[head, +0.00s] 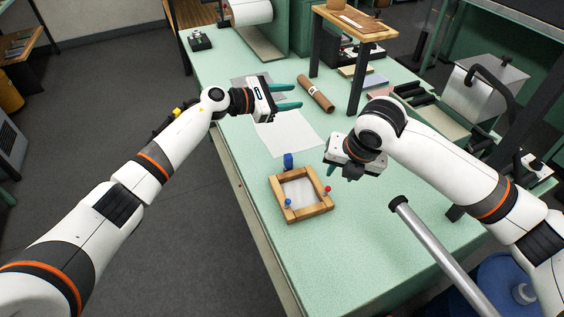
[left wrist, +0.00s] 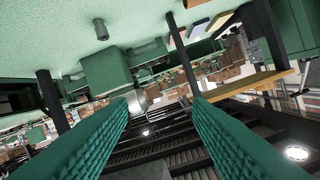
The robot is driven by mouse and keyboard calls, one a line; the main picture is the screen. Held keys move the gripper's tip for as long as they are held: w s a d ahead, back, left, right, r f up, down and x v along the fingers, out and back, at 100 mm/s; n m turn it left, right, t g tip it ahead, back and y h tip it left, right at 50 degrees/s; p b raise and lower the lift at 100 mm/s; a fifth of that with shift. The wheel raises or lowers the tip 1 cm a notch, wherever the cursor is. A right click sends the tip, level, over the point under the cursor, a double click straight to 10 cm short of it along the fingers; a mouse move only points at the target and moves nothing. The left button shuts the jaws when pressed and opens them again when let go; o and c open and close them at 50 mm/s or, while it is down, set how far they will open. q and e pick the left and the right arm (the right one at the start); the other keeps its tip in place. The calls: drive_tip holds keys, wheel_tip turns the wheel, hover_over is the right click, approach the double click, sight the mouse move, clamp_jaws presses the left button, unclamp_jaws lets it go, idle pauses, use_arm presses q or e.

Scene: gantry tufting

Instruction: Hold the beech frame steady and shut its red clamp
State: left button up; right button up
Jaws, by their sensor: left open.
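The beech frame (head: 310,213) lies flat on the green bench in the head view, with a pale sheet inside it. A red-knobbed clamp (head: 327,189) stands at its right side; whether its lever is open is too small to tell. My left gripper (head: 297,97) is open and empty, well beyond the frame over the far part of the bench. In the left wrist view its two green fingers (left wrist: 160,125) are spread with nothing between them. My right gripper (head: 330,178) is close above the frame's right side, near the red clamp; its fingers are mostly hidden.
A blue knob (head: 288,202) and a blue block (head: 289,160) sit at the frame's left and back. A white sheet (head: 290,135) and a brown roll (head: 316,94) lie farther back. A wooden stand (head: 355,28) rises at the back right. The bench in front of the frame is clear.

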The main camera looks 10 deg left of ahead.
use_arm(q)
drive_tip(key=s+d+f+m+g+y, duration=0.2)
drive_tip(key=s+d+m+g, duration=0.4)
drive_tip(key=s+d+m, duration=0.15)
drive_tip(key=m+g+y, duration=0.3)
drive_tip(key=m+y, duration=0.5)
drive_tip(key=y, duration=0.3)
approach(282, 198)
drive_tip(key=shift+n, duration=0.25)
wheel_tip(282, 198, down, 9)
drive_tip(key=shift+r, duration=0.1)
drive_tip(key=shift+c, duration=0.5)
